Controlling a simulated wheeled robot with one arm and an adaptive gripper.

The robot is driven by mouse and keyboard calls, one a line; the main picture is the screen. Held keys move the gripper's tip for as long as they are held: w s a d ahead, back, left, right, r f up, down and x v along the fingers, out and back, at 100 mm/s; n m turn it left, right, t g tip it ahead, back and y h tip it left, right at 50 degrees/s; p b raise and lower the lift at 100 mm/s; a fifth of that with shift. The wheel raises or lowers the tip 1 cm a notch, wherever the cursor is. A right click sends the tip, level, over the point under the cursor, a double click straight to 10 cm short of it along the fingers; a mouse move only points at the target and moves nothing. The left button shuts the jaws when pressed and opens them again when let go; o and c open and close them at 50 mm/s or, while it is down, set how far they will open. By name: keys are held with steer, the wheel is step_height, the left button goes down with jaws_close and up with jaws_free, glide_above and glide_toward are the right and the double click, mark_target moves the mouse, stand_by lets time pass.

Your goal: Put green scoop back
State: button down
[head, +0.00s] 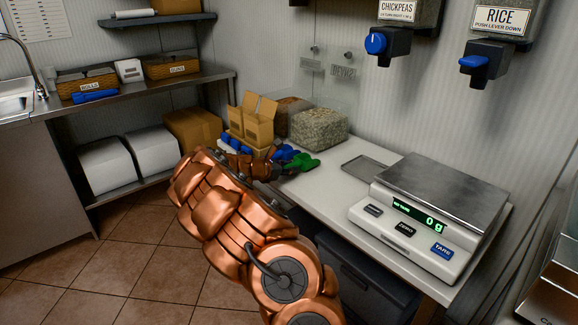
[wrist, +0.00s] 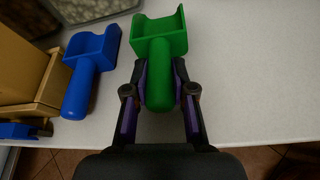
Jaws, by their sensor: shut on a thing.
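The green scoop (wrist: 163,48) is in my gripper (wrist: 161,92), with its handle between the two fingers and its open bowl pointing away from me in the wrist view. In the head view the green scoop (head: 301,162) shows over the white counter, just past the end of my arm. My gripper is shut on the handle. I cannot tell whether the scoop touches the counter. A blue scoop (wrist: 90,62) lies on the counter to its left, apart from it. My arm hides most of the gripper in the head view.
Clear bins (head: 319,128) of dry goods stand behind the scoops. A shallow metal tray (head: 365,168) lies right of the green scoop, before the scale (head: 420,215) reading 0 g. Labelled hooks (head: 347,55) are on the wall.

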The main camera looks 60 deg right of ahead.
steer(key=c, duration=0.9)
jaws_free()
steer(key=shift+a, duration=0.1)
steer(key=v, duration=1.1)
steer(key=shift+a+r, duration=0.1)
steer(key=shift+a, duration=0.3)
